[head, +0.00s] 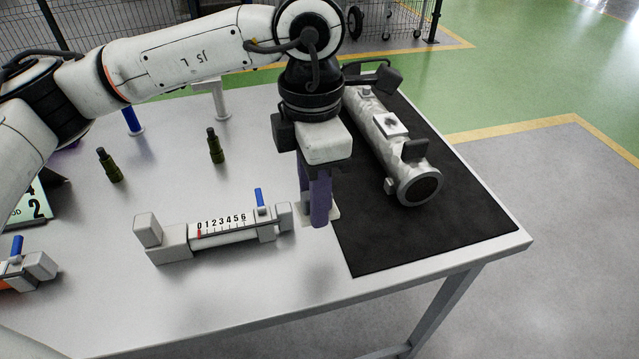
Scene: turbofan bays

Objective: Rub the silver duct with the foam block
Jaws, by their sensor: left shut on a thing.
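The silver duct (378,133) is a shiny tube lying on a black mat at the right of the table, its dark round end towards the front. Black fittings sit near both ends. My left gripper (314,207) points down just left of the duct, apart from it, near the mat's left edge. Its purple fingers are shut on a pale piece (334,212), which I take to be the foam block. Most of it is hidden behind the fingers, and I cannot tell whether it touches the table. My right gripper is not in view.
A numbered gauge fixture (225,230) with a blue lever stands left of my gripper. Two dark green bottle-like items (215,147) (110,166) stand behind it. The black mat (440,235) is clear in front of the duct. The table's right edge lies just beyond it.

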